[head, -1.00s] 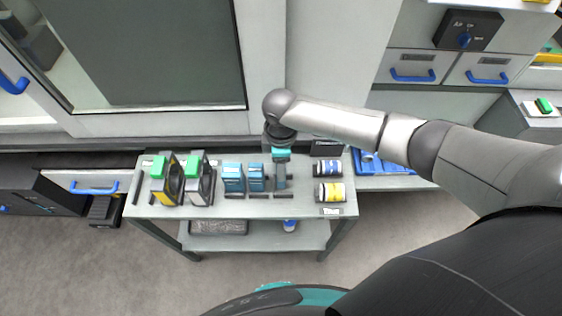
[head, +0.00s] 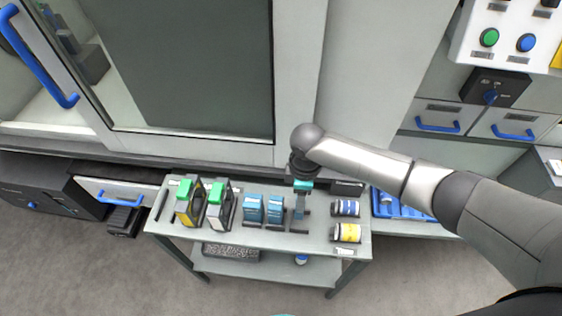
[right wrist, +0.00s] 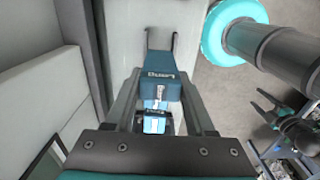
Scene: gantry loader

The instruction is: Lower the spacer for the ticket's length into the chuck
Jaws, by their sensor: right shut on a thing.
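My right gripper (head: 303,186) points down over the cart at the right end of the row of blue spacers. In the right wrist view its fingers (right wrist: 160,85) are shut on a teal-blue spacer (right wrist: 160,77) marked "Long". The held spacer (head: 299,207) stands upright at its place on the cart top. Two other blue spacers (head: 253,208) (head: 275,209) stand to its left. My left gripper (right wrist: 277,108) seems to show small at the right of the right wrist view, prongs apart. I cannot make out the chuck or a readable ticket.
The cart (head: 160,222) also bears two green-topped units (head: 187,205) (head: 217,208) and blue-banded and yellow-banded cylinders (head: 345,208) (head: 347,232). A blue tray (head: 395,205) lies to the right. A large machine door (head: 180,70) stands behind.

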